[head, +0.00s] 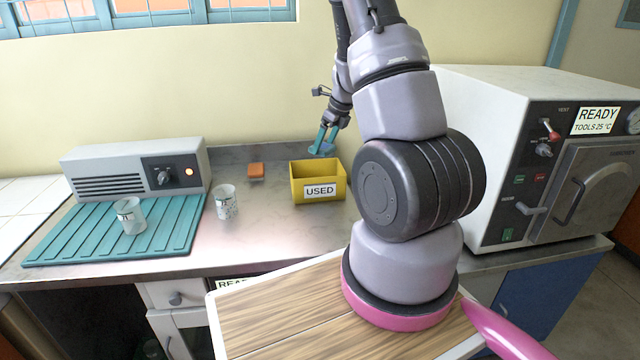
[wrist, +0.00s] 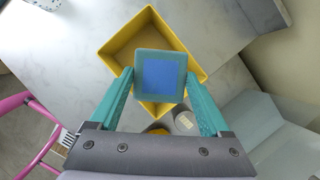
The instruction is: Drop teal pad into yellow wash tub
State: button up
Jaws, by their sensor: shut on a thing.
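My gripper (wrist: 160,92) is shut on the teal pad (wrist: 161,76), a small square with a blue middle, held between its two teal fingers. In the head view my gripper (head: 322,142) is above the yellow wash tub (head: 305,188), an open box labelled USED. In the wrist view the pad is above the tub (wrist: 118,42) and covers part of its opening. The pad is apart from the tub, and part of the tub floor is hidden behind it. In the head view the pad is too small to make out clearly.
An orange block (head: 256,170) lies on the metal counter left of the tub. A clear beaker (head: 227,203) stands nearby, and another beaker (head: 130,216) stands on a teal ribbed mat (head: 60,240). A grey heater box (head: 135,166) is behind the mat. A white sterilizer (head: 480,150) stands right.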

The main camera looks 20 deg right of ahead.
jog(key=shift+f, duration=2.85)
jog(key=o, duration=1)
jog(key=v, duration=1.1)
jog(key=shift+f, duration=0.1)
